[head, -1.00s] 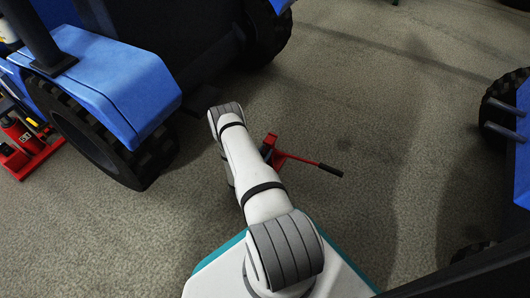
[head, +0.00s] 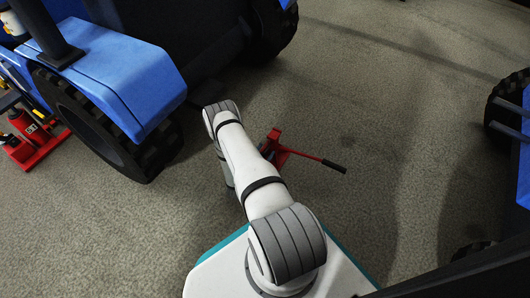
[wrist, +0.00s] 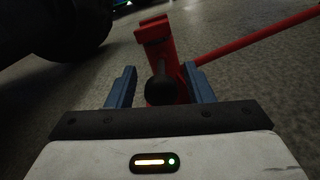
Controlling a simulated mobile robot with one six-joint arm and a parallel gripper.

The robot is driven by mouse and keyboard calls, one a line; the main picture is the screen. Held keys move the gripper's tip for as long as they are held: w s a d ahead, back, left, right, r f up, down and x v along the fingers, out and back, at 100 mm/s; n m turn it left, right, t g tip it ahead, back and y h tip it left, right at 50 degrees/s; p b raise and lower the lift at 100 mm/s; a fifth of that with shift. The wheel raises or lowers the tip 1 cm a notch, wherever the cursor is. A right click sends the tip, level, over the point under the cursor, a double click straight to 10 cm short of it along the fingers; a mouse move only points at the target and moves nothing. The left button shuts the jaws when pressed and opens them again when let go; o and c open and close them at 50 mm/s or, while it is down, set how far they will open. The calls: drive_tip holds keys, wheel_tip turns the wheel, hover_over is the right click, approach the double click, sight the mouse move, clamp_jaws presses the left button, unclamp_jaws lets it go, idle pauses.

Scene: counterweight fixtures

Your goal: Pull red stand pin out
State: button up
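The red stand (wrist: 160,40) rises ahead of my gripper in the wrist view, with a forked-looking top. In the head view the red stand (head: 276,147) is partly hidden behind my arm. A dark round knob (wrist: 162,89) sits in front of the stand's post, and I take it to be the pin's head. My gripper (wrist: 159,70) is open, with one blue-grey finger on each side of the knob. A gap shows at the left finger; the right finger is nearer the post, and I cannot tell whether it touches. The gripper is hidden in the head view.
A red bar (wrist: 255,40) runs from the stand to the right, ending in a black grip (head: 334,166). A blue tractor (head: 110,85) with large black tyres stands at left. A red jack (head: 38,135) is beside it.

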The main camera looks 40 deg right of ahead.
drive_tip(key=p+v, duration=0.2)
drive_tip(key=v, duration=0.5)
drive_tip(key=shift+s+a+p, duration=0.2)
drive_tip(key=shift+a+p, duration=0.2)
idle(0.3)
wheel_tip(320, 180, up, 44)
drive_tip(key=w+m+g+y+p, duration=0.2)
drive_tip(key=m+g+p, duration=0.9)
drive_tip(key=p, duration=0.4)
drive_tip(key=s+a+r+m+t+y+p, duration=0.2)
drive_tip(key=s+a+r+y+p, duration=0.3)
drive_tip(key=r, duration=1)
drive_tip(key=s+a+r+m+t+y+p, duration=0.2)
drive_tip(key=s+a+r+m+y+p, duration=0.2)
drive_tip(key=r, duration=1.2)
drive_tip(key=s+a+r+m+t+y+p, duration=0.2)
drive_tip(key=s+a+r+y+p, duration=0.3)
drive_tip(key=s+a+r+p, duration=0.3)
drive_tip(key=a+r+m+p, duration=0.1)
drive_tip(key=a+r+p, duration=0.2)
drive_tip(key=r+p, duration=0.2)
wheel_tip(320, 180, up, 2)
drive_tip(key=shift+s+r+t+y, duration=0.2)
drive_tip(key=shift+s+t+y, duration=0.1)
drive_tip(key=shift+a, duration=0.15)
drive_tip(key=shift+c, duration=1.2)
